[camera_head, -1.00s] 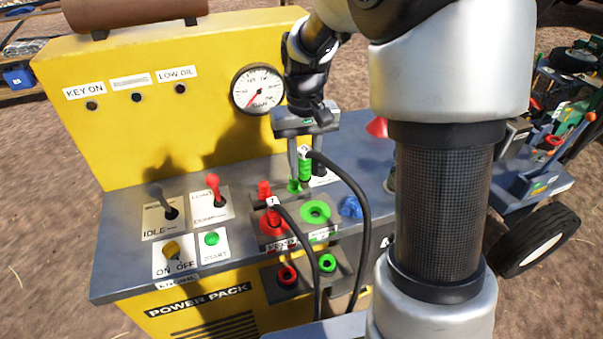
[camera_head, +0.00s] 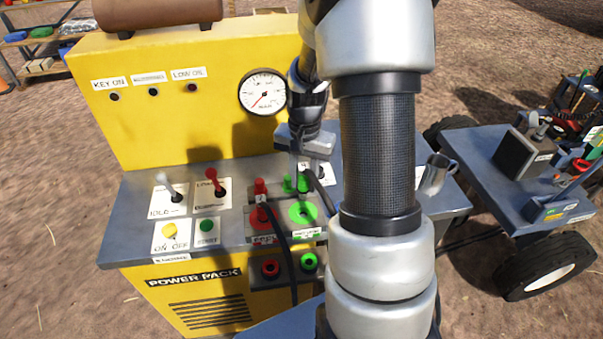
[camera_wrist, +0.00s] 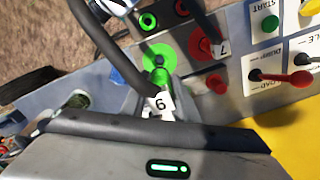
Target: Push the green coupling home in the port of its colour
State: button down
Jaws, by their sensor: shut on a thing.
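My gripper (camera_head: 302,170) is shut on the green coupling (camera_wrist: 160,77), just above the grey deck of the yellow power pack. A white tag and a black hose (camera_wrist: 112,55) are on the coupling. The green port (camera_head: 302,212) is a bright ring with a dark centre on the deck front. It also shows in the wrist view (camera_wrist: 152,50), just beyond the coupling's front end. In the head view the coupling appears behind the ring, partly hidden by the gripper, and the ring's centre looks empty. I cannot tell the exact gap.
A red coupling (camera_head: 261,204) with a hose stands at the red port, left of the green one. Smaller red (camera_head: 270,267) and green (camera_head: 309,262) ports sit below. Levers and buttons are at left. A metal mug (camera_head: 437,173) stands at right.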

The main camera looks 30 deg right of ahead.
aim_at(304, 195)
jog(key=shift+f+b, duration=2)
jog(key=shift+f, duration=0.95)
jog(key=shift+s+a+f+b, duration=0.1)
jog(key=shift+f+b, duration=1.3)
jog(key=shift+f, duration=0.45)
dwell(3.2)
